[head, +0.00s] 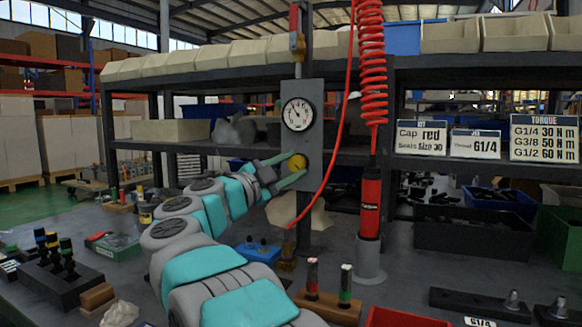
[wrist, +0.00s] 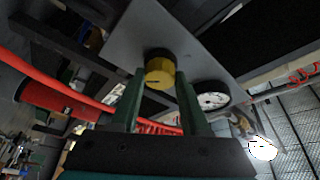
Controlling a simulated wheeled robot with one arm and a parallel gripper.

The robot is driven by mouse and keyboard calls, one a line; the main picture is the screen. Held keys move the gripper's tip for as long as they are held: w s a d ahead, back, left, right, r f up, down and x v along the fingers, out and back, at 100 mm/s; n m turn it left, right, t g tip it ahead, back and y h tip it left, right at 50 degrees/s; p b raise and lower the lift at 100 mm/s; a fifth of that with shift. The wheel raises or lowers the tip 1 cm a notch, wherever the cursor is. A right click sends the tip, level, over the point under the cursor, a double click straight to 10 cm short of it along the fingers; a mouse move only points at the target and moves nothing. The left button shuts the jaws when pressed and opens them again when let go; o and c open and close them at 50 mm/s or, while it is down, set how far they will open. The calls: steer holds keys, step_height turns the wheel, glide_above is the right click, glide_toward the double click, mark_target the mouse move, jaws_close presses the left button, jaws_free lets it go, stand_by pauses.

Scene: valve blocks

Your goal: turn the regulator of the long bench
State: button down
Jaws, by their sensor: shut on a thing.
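The regulator is a yellow knob (head: 297,163) on a grey upright panel (head: 311,97), below a round white dial gauge (head: 298,114). My gripper (head: 292,170) reaches it from the left, with its two green fingers on either side of the knob. In the wrist view the yellow knob (wrist: 160,72) sits between the fingertips of my gripper (wrist: 160,80), and the gauge (wrist: 212,97) is right of it. The gripper is shut on the knob. The long bench (head: 262,213) is dark and runs under the panel.
A red coiled hose (head: 371,60) hangs right of the panel above a red tool (head: 370,203) in a grey holder. A thin red hose (head: 335,150) curves past the panel's right side. Signs (head: 544,137) and bins stand at right. Fittings and blocks (head: 62,270) crowd the bench's left.

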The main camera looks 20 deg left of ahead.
steer(key=shift+c, duration=2)
jaws_free()
steer(key=shift+s, duration=0.1)
steer(key=v, duration=0.7)
steer(key=shift+s+a+b, duration=0.15)
steer(key=shift+s+b, duration=0.15)
steer(key=shift+b, duration=0.1)
steer(key=shift+f, duration=0.1)
